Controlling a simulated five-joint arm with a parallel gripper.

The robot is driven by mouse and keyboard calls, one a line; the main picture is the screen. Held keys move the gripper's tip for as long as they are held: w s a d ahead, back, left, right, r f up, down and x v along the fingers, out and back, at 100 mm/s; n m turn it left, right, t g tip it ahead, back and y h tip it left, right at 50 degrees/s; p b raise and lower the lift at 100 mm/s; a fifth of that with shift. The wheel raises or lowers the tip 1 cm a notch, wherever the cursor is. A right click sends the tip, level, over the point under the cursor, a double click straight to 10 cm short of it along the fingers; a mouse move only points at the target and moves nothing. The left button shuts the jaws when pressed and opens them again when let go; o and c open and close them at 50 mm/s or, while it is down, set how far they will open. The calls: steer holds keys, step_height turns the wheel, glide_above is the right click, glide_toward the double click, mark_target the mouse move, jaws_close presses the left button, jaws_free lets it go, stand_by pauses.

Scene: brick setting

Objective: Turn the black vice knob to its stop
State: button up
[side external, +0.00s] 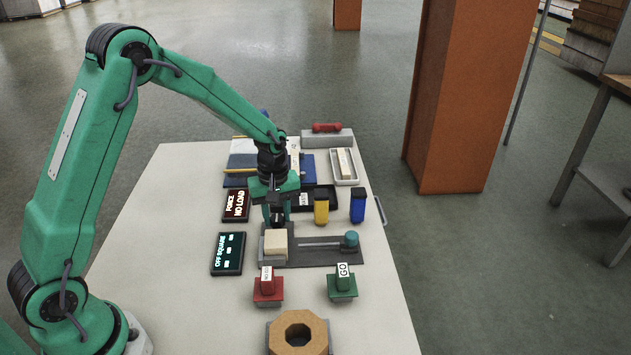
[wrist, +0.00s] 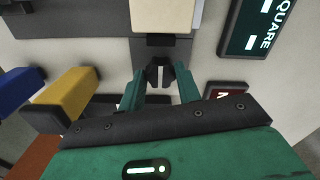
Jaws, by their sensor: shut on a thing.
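The black vice knob (wrist: 159,73) shows in the wrist view with a pale mark on it, at the near end of the vice. My gripper (wrist: 160,79) has its two green fingers closed around the knob from either side. In the side external view my gripper (side external: 278,214) points down just behind the vice, and the knob there is mostly hidden by the fingers. A cream block (side external: 275,244) sits in the vice at the left end of the dark base plate (side external: 318,257). It also shows at the top of the wrist view (wrist: 163,14).
A sign reading NO LOAD (side external: 236,205) and one reading OFF SQUARE (side external: 228,254) lie left. Yellow (side external: 321,208) and blue (side external: 357,206) pieces stand right of my gripper. Red (side external: 268,287) and green GO (side external: 342,286) stands and an octagonal ring (side external: 298,333) are in front.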

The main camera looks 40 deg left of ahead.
steer(key=m, duration=1.3)
steer(key=shift+a, duration=0.1)
stand_by(0.5)
steer(key=o, duration=1)
steer(key=shift+c, duration=0.2)
steer(key=shift+n, duration=0.4)
